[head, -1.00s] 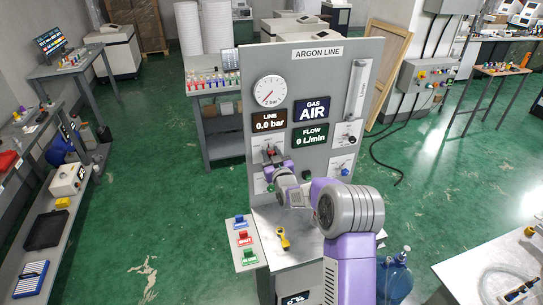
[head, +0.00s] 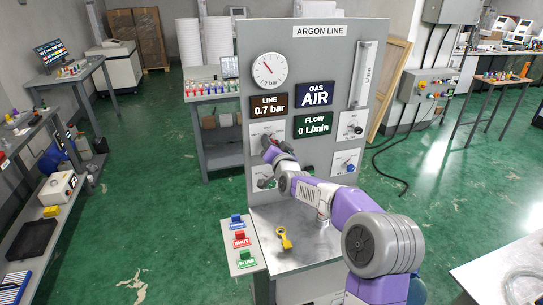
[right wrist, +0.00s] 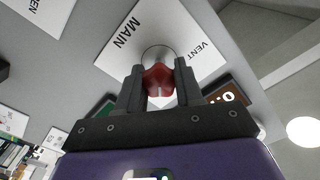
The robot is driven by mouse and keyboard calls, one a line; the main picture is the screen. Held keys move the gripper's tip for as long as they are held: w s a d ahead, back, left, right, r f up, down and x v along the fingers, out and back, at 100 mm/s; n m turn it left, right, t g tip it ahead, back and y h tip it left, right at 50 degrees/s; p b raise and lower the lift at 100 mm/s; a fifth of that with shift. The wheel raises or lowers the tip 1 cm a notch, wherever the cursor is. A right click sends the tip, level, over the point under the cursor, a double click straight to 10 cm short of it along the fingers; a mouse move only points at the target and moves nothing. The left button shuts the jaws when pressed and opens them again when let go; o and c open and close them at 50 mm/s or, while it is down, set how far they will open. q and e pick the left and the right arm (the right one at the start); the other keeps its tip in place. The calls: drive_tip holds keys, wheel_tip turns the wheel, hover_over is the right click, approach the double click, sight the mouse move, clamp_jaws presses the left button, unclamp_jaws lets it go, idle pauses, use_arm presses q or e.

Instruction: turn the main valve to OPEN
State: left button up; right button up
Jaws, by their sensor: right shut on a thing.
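The main valve's red handle (right wrist: 158,80) sits on a white card marked MAIN and VENT in the right wrist view. My right gripper (right wrist: 160,92) is shut on this handle, one finger on each side. In the head view my right gripper (head: 268,146) is at the upper left card of the grey argon panel (head: 320,70) and covers most of the valve. No OPEN mark by this handle is readable. The round gauge (head: 269,70) has its needle up and left. The line display (head: 269,106) reads 0.7 bar. My left gripper is not in view.
Other valves sit on the panel at the upper right (head: 351,127) and lower right (head: 346,162). A yellow key-like piece (head: 284,239) lies on the metal bench below.

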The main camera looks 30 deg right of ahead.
drive_tip(key=shift+m+b, duration=1.6)
drive_tip(key=shift+b, duration=0.1)
drive_tip(key=shift+r, duration=0.1)
drive_tip(key=o, duration=1)
drive_tip(key=shift+o, duration=0.2)
drive_tip(key=v, duration=0.7)
drive_tip(key=shift+s+b, duration=0.25)
drive_tip(key=shift+b, duration=0.15)
